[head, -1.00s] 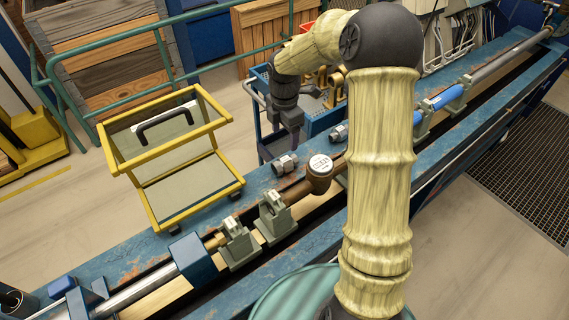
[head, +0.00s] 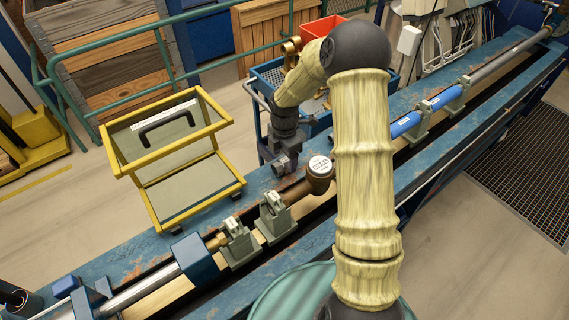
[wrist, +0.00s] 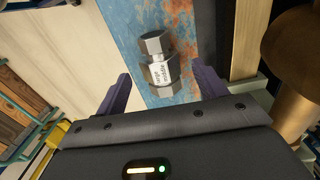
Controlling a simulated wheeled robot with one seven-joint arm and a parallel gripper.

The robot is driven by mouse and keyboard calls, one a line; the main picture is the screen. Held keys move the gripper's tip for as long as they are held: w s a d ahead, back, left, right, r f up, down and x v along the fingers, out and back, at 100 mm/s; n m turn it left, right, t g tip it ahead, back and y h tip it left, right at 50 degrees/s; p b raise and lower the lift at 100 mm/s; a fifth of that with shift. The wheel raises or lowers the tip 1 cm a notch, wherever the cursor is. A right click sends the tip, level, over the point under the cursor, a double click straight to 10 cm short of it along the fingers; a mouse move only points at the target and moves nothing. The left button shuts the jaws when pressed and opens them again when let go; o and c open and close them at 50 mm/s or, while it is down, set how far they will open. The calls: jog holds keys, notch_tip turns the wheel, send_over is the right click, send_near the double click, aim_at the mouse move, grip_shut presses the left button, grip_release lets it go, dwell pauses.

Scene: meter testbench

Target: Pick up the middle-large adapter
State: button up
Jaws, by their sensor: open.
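The middle-large adapter (wrist: 158,62) is a grey metal fitting with hexagonal ends and a white label reading "large" and "middle". In the wrist view it lies on the worn blue bench surface (wrist: 185,30), ahead of my gripper and between the lines of its two fingers. My gripper (wrist: 162,77) is open, with one dark finger on each side and nothing held. In the head view my gripper (head: 284,162) is low over the bench, where it largely hides the adapter. I cannot tell its exact height above it.
A brown meter with a white cap (head: 320,167) sits close to the right of my gripper. Clamp supports (head: 272,215) stand along the bench. A yellow-framed glass guard (head: 128,172) is at left. A cart with a blue basket (head: 265,78) and red bin (head: 318,30) stands behind.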

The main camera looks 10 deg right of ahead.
aim_at(284, 160)
jog(key=shift+f, duration=1.5)
jog(key=shift+s, duration=0.1)
jog(key=shift+r, duration=0.1)
jog(key=c, duration=1.3)
jog(key=shift+r, duration=0.1)
notch_tip(284, 160, up, 10)
jog(key=shift+f+b, duration=0.1)
jog(key=shift+b, duration=0.4)
